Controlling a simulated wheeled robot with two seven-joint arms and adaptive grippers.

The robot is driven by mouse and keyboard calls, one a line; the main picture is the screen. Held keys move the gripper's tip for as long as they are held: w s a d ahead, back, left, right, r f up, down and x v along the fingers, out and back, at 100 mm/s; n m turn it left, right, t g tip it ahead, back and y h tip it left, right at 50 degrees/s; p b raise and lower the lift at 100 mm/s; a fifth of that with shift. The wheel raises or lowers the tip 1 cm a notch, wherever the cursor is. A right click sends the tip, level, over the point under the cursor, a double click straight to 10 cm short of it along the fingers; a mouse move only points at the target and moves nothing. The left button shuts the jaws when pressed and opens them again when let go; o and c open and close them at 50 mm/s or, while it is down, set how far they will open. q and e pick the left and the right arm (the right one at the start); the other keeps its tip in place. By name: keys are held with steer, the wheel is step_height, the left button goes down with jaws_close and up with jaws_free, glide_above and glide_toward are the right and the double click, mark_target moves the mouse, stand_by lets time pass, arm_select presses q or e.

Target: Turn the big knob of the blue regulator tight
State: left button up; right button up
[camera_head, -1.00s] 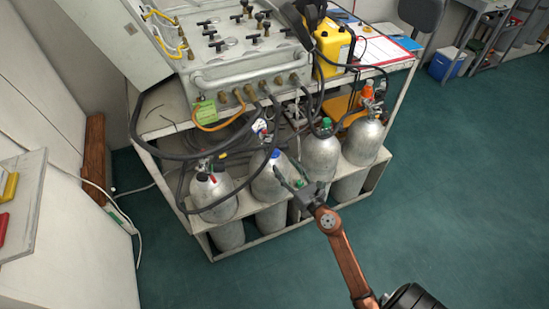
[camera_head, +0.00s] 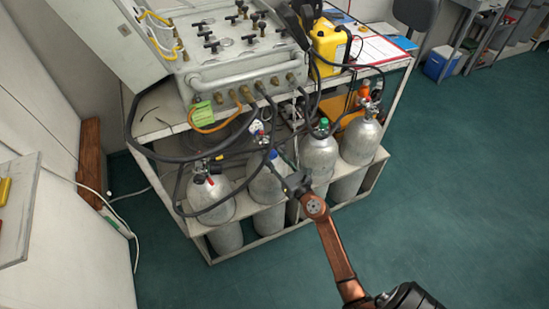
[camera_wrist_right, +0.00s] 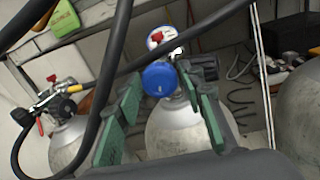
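The blue regulator's big knob (camera_wrist_right: 160,79) faces the camera in the right wrist view. It sits above a silver cylinder (camera_wrist_right: 183,130), with a white-faced gauge with a red mark (camera_wrist_right: 161,37) behind it. In the head view the blue knob (camera_head: 272,155) is small and partly hidden by the gripper. My right gripper (camera_head: 281,166) is at the second cylinder from the left. In the wrist view its green-padded fingers (camera_wrist_right: 163,92) are apart, one on each side of the knob. I cannot tell whether they touch it. My left gripper is not in view.
A black hose (camera_wrist_right: 107,75) crosses close to the left finger. The valve panel (camera_head: 235,45) stands above. The floor at right is clear.

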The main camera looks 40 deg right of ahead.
steer(key=c, duration=0.7)
steer(key=shift+c, duration=0.3)
